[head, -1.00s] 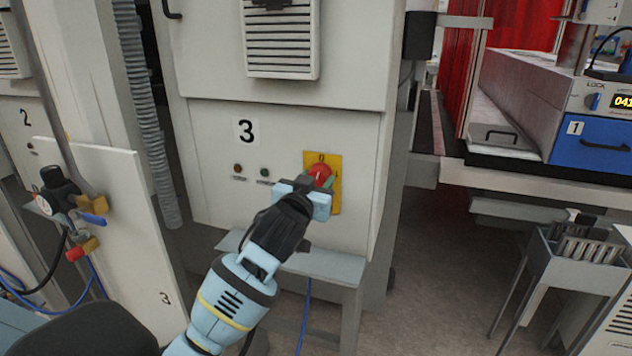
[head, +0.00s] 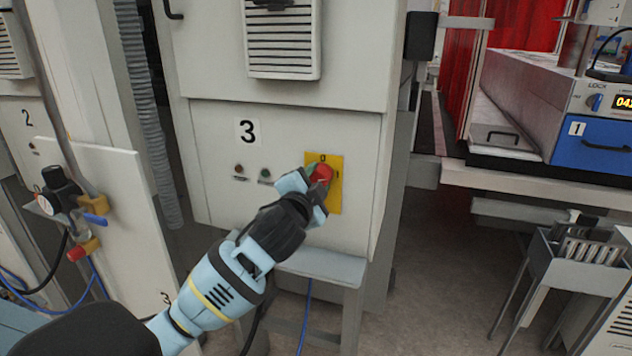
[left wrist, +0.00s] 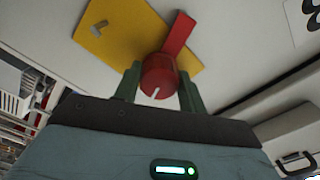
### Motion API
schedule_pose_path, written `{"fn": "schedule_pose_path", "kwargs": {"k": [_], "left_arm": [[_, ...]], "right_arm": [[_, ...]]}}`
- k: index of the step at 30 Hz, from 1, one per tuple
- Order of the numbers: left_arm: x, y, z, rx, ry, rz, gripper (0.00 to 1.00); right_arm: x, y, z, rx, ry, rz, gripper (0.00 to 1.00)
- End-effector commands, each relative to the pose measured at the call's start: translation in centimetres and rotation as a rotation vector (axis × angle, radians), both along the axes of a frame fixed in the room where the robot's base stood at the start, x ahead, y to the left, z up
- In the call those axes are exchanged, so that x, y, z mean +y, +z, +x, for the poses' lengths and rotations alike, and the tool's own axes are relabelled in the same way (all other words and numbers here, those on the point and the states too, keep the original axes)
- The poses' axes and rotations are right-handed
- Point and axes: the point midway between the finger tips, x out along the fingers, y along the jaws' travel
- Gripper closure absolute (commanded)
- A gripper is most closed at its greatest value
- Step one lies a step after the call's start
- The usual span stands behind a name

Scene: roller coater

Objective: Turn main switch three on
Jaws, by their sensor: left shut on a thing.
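Main switch three is a red rotary knob (head: 322,174) on a yellow plate (head: 335,198), on the front of the cabinet marked 3 (head: 247,132). My left gripper (head: 318,180) is shut on the red knob. In the left wrist view the red knob (left wrist: 165,75) sits between the two green fingers, with its long grip slanting up and right. In the head view my fingers hide part of the knob. My right gripper is not in view.
Two small indicator lamps (head: 252,172) sit left of the switch. A grey stand (head: 315,264) is below the cabinet. A panel with a pressure gauge and valves (head: 75,205) stands at the left. Open floor (head: 430,280) lies to the right.

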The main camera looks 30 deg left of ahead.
Motion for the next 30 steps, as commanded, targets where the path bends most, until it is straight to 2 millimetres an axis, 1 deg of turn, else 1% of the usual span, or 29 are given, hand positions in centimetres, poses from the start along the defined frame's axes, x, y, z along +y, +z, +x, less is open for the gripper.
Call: {"fn": "schedule_pose_path", "kwargs": {"k": [6, 12, 18, 30], "left_arm": [[0.05, 0.03, 0.00, 0.039, 0.001, 0.159, 0.82], [0.05, 0.01, -0.01, 0.064, 0.000, 0.256, 0.82], [0.03, 0.03, -0.01, 0.076, 0.000, 0.308, 0.82], [0.02, 0.02, -0.01, 0.080, -0.001, 0.326, 0.82]], "right_arm": [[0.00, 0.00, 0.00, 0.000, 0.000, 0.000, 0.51], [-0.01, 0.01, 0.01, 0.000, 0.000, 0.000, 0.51], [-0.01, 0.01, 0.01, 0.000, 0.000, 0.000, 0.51], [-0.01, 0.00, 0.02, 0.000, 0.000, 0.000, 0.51]]}}
